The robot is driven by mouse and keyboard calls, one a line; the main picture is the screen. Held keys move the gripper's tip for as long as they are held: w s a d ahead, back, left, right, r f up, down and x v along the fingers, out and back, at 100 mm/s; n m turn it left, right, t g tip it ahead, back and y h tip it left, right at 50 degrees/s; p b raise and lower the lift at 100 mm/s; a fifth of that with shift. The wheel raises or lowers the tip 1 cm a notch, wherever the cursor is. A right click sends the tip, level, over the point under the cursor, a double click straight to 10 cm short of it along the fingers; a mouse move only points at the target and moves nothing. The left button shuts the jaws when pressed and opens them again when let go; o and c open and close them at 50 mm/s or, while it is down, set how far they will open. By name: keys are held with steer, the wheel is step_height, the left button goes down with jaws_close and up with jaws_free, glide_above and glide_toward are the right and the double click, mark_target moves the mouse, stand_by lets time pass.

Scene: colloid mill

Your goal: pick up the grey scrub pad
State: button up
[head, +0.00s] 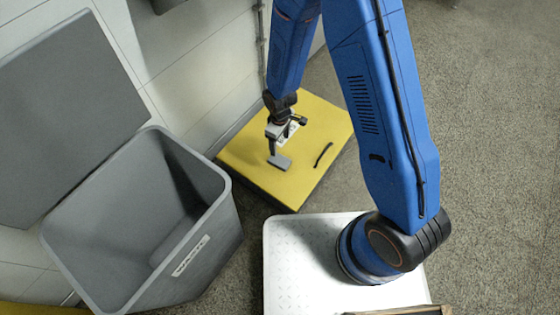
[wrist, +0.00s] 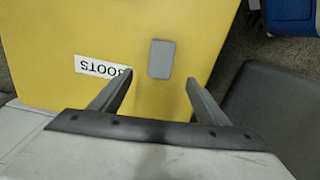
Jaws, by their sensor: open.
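The grey scrub pad (head: 281,163) is a small flat rectangle lying on the yellow top (head: 305,110) of a low box or platform by the wall. In the wrist view the pad (wrist: 161,58) lies ahead of the fingertips, roughly centred between them, with a gap to each. My gripper (head: 272,152) is open and empty, hanging above the yellow top close to the pad; it also shows in the wrist view (wrist: 160,80). The exact height above the pad is hard to tell. The pad's outline is fully visible in the wrist view.
A large open grey bin (head: 205,262) stands left of the yellow top, its raised lid (head: 65,110) against the tiled wall. A white tray-like surface (head: 290,270) is in front. A label reading BOOTS (wrist: 95,67) lies beside the pad. Speckled floor is clear on the right.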

mark_target(280, 160)
steer(key=shift+s+f, duration=0.15)
steer(key=shift+f, duration=6.3)
steer(key=shift+c, duration=0.6)
steer(key=c, duration=1)
